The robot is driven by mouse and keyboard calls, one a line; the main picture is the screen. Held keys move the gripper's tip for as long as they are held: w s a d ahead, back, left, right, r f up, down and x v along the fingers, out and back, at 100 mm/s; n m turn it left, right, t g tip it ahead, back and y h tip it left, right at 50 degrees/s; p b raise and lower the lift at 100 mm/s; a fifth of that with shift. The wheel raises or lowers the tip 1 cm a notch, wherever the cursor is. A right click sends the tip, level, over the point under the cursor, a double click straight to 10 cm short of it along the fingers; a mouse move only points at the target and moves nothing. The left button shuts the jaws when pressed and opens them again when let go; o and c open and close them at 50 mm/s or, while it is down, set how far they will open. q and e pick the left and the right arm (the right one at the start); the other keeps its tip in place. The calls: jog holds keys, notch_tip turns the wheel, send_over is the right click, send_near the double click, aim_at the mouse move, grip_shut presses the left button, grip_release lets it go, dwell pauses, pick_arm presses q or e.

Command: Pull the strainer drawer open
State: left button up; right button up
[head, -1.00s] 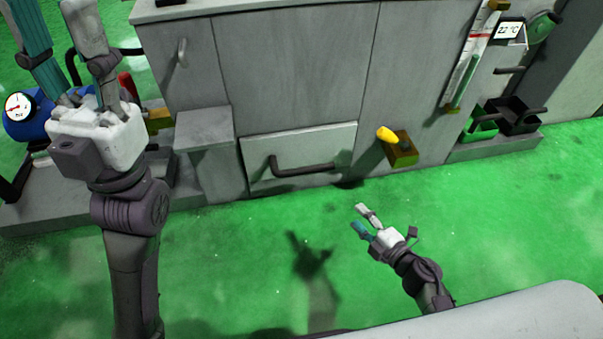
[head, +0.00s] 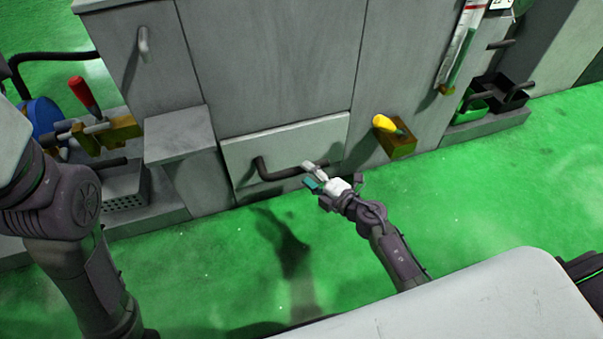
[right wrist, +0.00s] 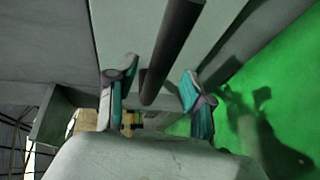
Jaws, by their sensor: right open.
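The strainer drawer (head: 255,150) is a wide light-grey front low in the grey machine cabinet, and it looks closed. Its dark bar handle (head: 282,172) runs across the front; in the right wrist view the handle (right wrist: 176,45) appears as a dark bar between the fingers. My right gripper (head: 312,175) is open at the right part of the handle. In the right wrist view my right gripper (right wrist: 158,95) has one finger on each side of the bar, with gaps visible. My left arm shows at the left edge, with its fingers out of view.
A yellow-handled tool (head: 387,124) in a brown block sits right of the drawer. A grey step block (head: 180,132) and a perforated grey box (head: 124,201) stand left. Black and green bins (head: 497,93) are at far right. Green floor in front is clear.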

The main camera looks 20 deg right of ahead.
aim_at(305, 172)
jog(key=shift+b+x, duration=0.45)
jog(key=shift+x, duration=1.25)
grip_shut()
